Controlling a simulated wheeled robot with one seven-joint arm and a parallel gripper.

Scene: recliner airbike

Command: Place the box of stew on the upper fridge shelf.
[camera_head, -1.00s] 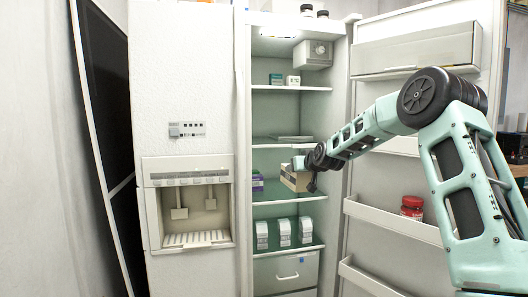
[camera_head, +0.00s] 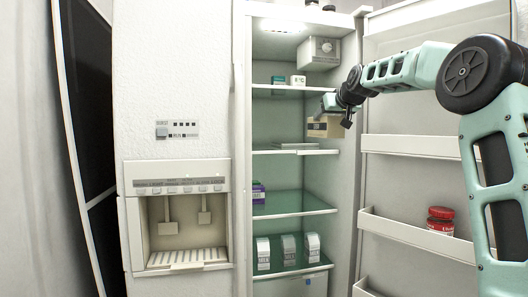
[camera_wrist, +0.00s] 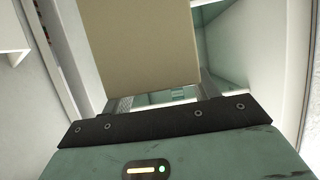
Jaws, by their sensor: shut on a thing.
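The box of stew (camera_head: 317,129), a tan box, is held in my gripper (camera_head: 334,106) at the right side of the open fridge. The gripper is shut on it and partly covers it. The box is a little above the level of the second shelf (camera_head: 262,152) and below the top shelf (camera_head: 262,91). In the wrist view the box (camera_wrist: 138,45) fills the upper middle as a plain tan face. Whether it is inside the shelf's front edge is unclear.
Small cartons (camera_head: 297,80) stand on the top shelf. A flat grey item (camera_head: 296,145) lies on the second shelf. A purple box (camera_head: 258,193) and several white cartons (camera_head: 288,247) are lower. The open door (camera_head: 405,110) holds a red jar (camera_head: 440,220).

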